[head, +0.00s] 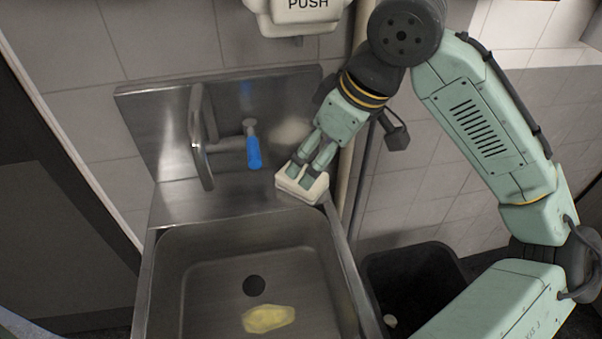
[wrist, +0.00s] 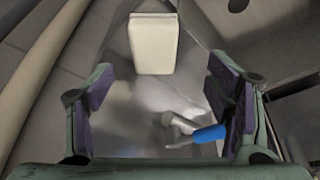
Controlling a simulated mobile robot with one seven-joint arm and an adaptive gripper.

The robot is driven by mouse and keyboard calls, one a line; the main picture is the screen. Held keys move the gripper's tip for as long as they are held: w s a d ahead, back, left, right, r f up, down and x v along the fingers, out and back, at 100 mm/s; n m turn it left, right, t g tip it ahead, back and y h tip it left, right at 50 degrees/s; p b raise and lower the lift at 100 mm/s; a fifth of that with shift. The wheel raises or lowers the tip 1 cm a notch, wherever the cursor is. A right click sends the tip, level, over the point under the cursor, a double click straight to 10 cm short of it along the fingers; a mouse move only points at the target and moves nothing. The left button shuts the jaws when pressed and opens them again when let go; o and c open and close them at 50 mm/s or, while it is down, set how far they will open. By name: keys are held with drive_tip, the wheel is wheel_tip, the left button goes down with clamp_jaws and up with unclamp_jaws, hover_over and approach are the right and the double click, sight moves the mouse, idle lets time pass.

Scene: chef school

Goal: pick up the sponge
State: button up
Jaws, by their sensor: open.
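The sponge (head: 303,187) looks like a pale cream block with rounded edges. It lies on the right rear corner of the steel sink's rim in the head view. My gripper (head: 306,174) points down at it, its fingertips overlapping the block in that view. In the wrist view the sponge (wrist: 153,43) shows whole at top centre, ahead of the fingers. My gripper (wrist: 164,92) is open there, with dark pads wide apart and nothing between them. Whether the fingertips touch the sponge cannot be told.
A tap with a blue handle (head: 253,152) stands left of my gripper. The sink basin (head: 205,270) holds a yellowish, crumpled-looking thing (head: 268,319) near the drain. A steel backsplash (head: 160,130) rises behind. A soap dispenser (head: 300,18) hangs above; a black bin (head: 410,275) stands at right.

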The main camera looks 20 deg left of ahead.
sight(284, 182)
drive_tip(key=shift+x, duration=0.9)
drive_tip(key=shift+w+d+p+x, duration=0.1)
drive_tip(key=shift+p+x, duration=0.05)
drive_tip(key=shift+x, duration=0.75)
drive_tip(key=shift+w+d+p+x, duration=0.1)
drive_tip(key=shift+d+p+x, duration=0.1)
drive_tip(key=shift+x, duration=0.75)
drive_tip(key=shift+w+d+p+x, duration=0.1)
drive_tip(key=shift+p+x, duration=0.05)
drive_tip(key=shift+x, duration=0.75)
drive_tip(key=shift+f, duration=0.1)
drive_tip(key=shift+c, duration=0.3)
drive_tip(key=c, duration=1.2)
